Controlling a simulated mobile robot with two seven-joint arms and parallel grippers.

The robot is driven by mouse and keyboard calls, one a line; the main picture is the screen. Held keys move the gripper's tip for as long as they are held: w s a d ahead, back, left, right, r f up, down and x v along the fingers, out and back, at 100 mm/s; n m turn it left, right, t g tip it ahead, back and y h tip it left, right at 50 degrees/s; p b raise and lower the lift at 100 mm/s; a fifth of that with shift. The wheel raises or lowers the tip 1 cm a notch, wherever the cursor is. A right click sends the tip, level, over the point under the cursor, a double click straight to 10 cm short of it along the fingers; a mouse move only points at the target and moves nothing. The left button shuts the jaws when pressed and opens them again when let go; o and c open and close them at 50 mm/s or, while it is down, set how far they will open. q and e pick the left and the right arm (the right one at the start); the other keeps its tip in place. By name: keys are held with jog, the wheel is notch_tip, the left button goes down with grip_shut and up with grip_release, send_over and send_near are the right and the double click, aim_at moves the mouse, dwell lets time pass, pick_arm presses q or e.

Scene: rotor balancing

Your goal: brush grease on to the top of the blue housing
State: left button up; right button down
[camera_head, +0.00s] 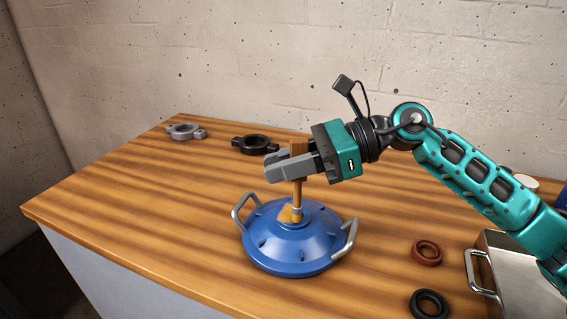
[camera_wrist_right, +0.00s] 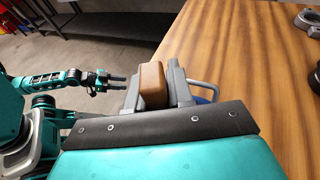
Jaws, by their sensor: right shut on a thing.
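The blue housing (camera_head: 282,255), a low dome with two grey side handles, sits on the wooden table. My right gripper (camera_head: 290,168) is above it, shut on the wooden handle of a brush (camera_head: 298,190). The brush stands nearly upright with its yellowish head low at the housing's top centre; whether it touches the blue surface is hard to tell. In the right wrist view the brown handle end (camera_wrist_right: 153,82) sits between the fingers, and part of the housing (camera_wrist_right: 205,92) shows behind them. My left gripper (camera_wrist_right: 117,82) is open and empty, away from the table.
A grey ring clamp (camera_head: 183,130) and a black ring clamp (camera_head: 254,145) lie at the back. A red-brown ring (camera_head: 427,252) and a black ring (camera_head: 429,303) lie to the right, beside a metal box (camera_head: 500,258) with a handle. The table's left part is clear.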

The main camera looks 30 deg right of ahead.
jog(key=shift+f, duration=0.25)
jog(key=shift+w+d+b, duration=0.1)
jog(key=shift+b, duration=0.2)
jog(key=shift+w+d+b, duration=0.4)
jog(key=shift+w+d, duration=0.45)
jog(key=shift+d, duration=0.1)
jog(key=shift+w+d, duration=0.15)
dwell(0.7)
jog(key=shift+s+a+b, duration=0.45)
jog(key=shift+s+a, duration=0.65)
jog(key=shift+a, duration=0.1)
jog(key=shift+w+d, duration=0.15)
jog(key=shift+w+d+b, duration=0.35)
jog(key=shift+w+d, duration=0.55)
jog(key=shift+d, duration=0.1)
